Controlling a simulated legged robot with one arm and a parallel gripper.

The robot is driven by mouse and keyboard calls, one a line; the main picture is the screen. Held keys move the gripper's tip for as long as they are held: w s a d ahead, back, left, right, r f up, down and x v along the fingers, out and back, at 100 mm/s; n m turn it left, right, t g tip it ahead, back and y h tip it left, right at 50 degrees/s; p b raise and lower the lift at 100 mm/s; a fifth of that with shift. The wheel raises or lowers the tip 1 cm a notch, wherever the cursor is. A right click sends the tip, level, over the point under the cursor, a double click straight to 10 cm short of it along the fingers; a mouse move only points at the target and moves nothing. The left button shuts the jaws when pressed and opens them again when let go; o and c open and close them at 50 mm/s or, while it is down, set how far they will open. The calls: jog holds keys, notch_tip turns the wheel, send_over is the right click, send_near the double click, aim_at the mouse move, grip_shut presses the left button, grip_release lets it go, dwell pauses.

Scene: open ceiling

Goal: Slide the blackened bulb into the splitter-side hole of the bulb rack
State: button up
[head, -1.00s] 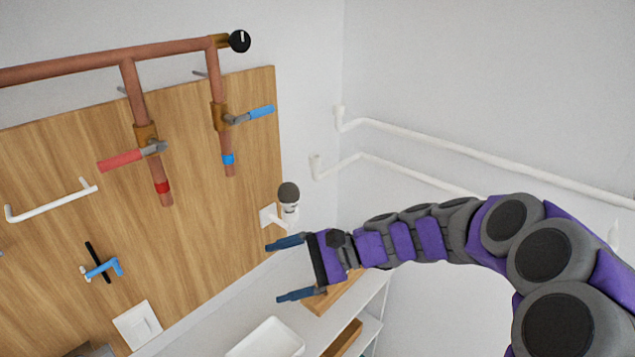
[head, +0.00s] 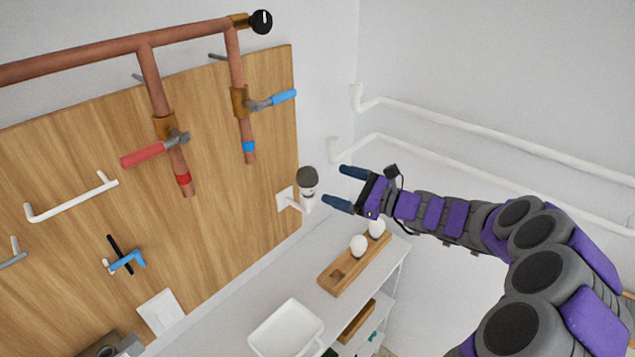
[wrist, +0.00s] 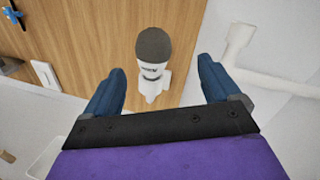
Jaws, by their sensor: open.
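The blackened bulb (head: 307,181) has a dark grey dome and a white base. It stands upright in a white wall socket (head: 286,199) at the right edge of the wooden board. My gripper (head: 334,186) is open and empty, just right of the bulb, with its fingers pointing at it. In the wrist view the bulb (wrist: 153,48) appears ahead between the two blue fingers, apart from both. The wooden bulb rack (head: 362,267) lies on the shelf top below, holding two white bulbs (head: 358,245). An empty square hole shows at its near-left end.
A white tray (head: 286,328) sits on the shelf unit left of the rack. Copper pipes (head: 150,80) with red and blue valve handles run along the board (head: 240,200). White pipes (head: 450,150) cross the right wall behind my arm.

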aim_at(314, 180)
jog(key=x, duration=0.2)
jog(key=s+x, duration=0.1)
jog(key=x, duration=0.4)
jog(key=shift+s+a+f, duration=0.1)
jog(key=shift+a+f, duration=0.1)
jog(key=shift+a, duration=0.35)
jog(key=shift+w+d+f, duration=0.1)
jog(key=shift+w+d, duration=0.15)
jog(key=shift+d, duration=0.1)
jog(key=shift+w+d+b, duration=0.1)
jog(key=shift+w+b, duration=0.2)
jog(key=shift+b, duration=0.05)
jog(key=shift+w, duration=0.25)
jog(key=a, duration=0.5)
jog(key=shift+w+a+f, duration=0.1)
jog(key=shift+w+f, duration=0.05)
jog(key=shift+w, duration=0.1)
jog(key=shift+c, duration=1.2)
jog(key=d, duration=0.3)
jog(key=shift+d, duration=0.1)
jog(key=c, duration=0.4)
jog(key=shift+r, duration=0.25)
jog(key=c, duration=0.3)
jog(key=shift+a+f, duration=0.15)
jog(key=shift+a, duration=0.85)
jog(key=shift+c, duration=0.7)
jog(key=shift+d, duration=0.1)
